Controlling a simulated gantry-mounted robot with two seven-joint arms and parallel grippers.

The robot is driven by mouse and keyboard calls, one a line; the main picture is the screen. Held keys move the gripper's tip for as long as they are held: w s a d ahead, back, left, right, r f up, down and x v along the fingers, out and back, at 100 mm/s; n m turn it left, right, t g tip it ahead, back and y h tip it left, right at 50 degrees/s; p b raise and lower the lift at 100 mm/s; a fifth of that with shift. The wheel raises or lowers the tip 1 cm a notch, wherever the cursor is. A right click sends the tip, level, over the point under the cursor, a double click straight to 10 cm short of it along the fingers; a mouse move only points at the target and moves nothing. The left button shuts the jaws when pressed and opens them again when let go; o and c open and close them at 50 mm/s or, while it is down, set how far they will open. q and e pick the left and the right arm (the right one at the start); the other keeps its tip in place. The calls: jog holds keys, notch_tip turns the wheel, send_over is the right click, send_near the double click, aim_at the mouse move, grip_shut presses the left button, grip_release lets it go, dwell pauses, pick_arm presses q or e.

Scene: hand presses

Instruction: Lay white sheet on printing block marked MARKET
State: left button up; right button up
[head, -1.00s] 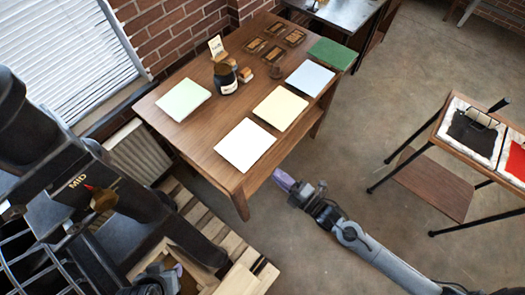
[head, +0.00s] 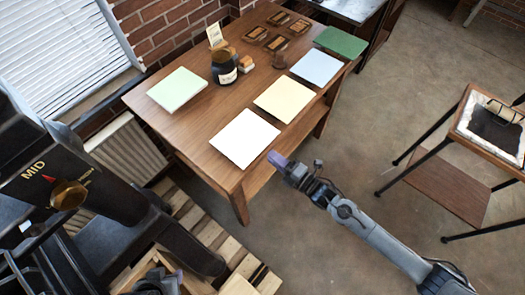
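The white sheet (head: 244,138) lies flat at the near corner of the wooden table, in front of the cream sheet. Several dark printing blocks (head: 276,43) lie at the table's far end; their lettering is too small to read, so I cannot tell which is marked MARKET. My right gripper (head: 277,159) has purple fingertips and is at the right edge of the white sheet; I cannot tell whether it touches it or is open. My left gripper (head: 172,281) shows only partly at the bottom edge, far from the sheet.
Cream (head: 281,99), blue (head: 316,67), dark green (head: 340,41) and pale green (head: 177,89) sheets or pads lie on the table (head: 205,118). A dark jar (head: 224,68) stands among small items. A big black press (head: 60,180) is at left; a stand with an ink tray (head: 494,130) is at right.

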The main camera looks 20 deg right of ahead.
aim_at(264, 147)
jog(key=shift+b+x, duration=0.75)
jog(key=shift+x, duration=1.8)
grip_shut()
notch_tip(264, 147, up, 3)
jog(key=p, duration=0.3)
jog(key=shift+r, duration=0.1)
jog(key=shift+s, duration=0.1)
jog(key=s+d+r+p, duration=0.2)
jog(key=s+d+p, duration=0.1)
jog(key=s+p, duration=0.2)
jog(key=shift+s+d+r+p, duration=0.3)
jog(key=shift+s+r, duration=0.1)
